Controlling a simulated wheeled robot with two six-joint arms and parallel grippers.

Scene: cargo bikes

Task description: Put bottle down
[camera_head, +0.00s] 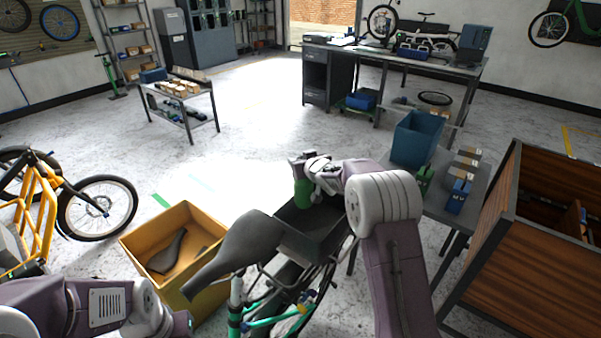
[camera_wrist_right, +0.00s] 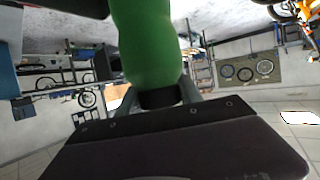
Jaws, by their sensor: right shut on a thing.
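A green bottle (camera_head: 303,193) is in my right gripper (camera_head: 306,163), which is shut on it. The bottle is upright in the head view, at the far left part of the dark open box (camera_head: 318,248) behind the bike saddle (camera_head: 236,252). I cannot tell whether its base touches the box floor. In the right wrist view the green bottle (camera_wrist_right: 147,40) fills the upper middle, with its dark end between the fingers (camera_wrist_right: 160,98). My left arm shows at the lower left of the head view, but its fingers are out of sight.
A yellow bin (camera_head: 205,215) with a spare saddle stands left of the bike. A grey side table (camera_head: 470,205) with a blue bin (camera_head: 417,138) and small boxes is at the right. A wooden cargo box (camera_head: 530,255) stands at the far right. Floor beyond is open.

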